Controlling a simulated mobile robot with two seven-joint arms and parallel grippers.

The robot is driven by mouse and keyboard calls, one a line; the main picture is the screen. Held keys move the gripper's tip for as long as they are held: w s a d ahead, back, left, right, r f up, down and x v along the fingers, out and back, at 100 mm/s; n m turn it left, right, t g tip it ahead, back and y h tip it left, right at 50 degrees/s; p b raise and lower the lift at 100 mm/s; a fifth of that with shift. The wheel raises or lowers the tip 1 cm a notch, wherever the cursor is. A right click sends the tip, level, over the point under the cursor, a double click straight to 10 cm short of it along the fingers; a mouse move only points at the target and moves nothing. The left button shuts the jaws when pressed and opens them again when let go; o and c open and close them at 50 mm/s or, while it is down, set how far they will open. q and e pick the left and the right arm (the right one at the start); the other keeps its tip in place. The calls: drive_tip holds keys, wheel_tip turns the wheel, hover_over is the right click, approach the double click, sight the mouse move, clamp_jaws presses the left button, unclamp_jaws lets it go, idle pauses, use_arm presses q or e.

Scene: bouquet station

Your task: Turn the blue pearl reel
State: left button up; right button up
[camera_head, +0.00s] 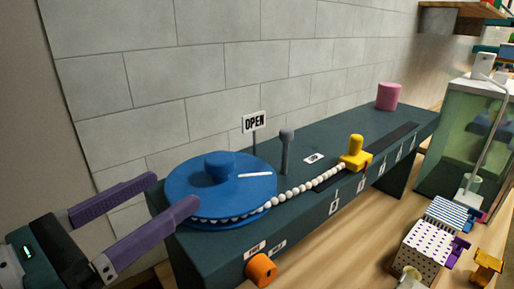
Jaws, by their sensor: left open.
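The blue pearl reel (245,187) is a flat disc with a round raised knob (219,166) and a white mark on top. It sits at the left end of a dark green bench (215,258). A string of white pearls (305,187) runs from its rim to a yellow piece (355,154) on a dark track. My left gripper (172,193) is open at the reel's left side, with two purple fingers apart. The nearer fingertip overlaps the reel's near left edge in the picture; I cannot tell whether it touches. My right gripper is not in view.
An orange knob (261,269) is on the bench front. A pink cylinder (388,96) stands at the far end. Patterned boxes (426,250) and a glass tank (458,140) are at right.

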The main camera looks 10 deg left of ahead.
sight(209, 167)
use_arm(q)
drive_tip(key=p+x, duration=0.1)
drive_tip(key=x, duration=0.6)
drive_tip(key=shift+w+d+r+p, duration=0.1)
drive_tip(key=shift+w+d+p, duration=0.1)
drive_tip(key=shift+p, duration=0.1)
drive_tip(key=shift+w+d, duration=0.25)
drive_tip(key=shift+w, duration=0.35)
clamp_jaws()
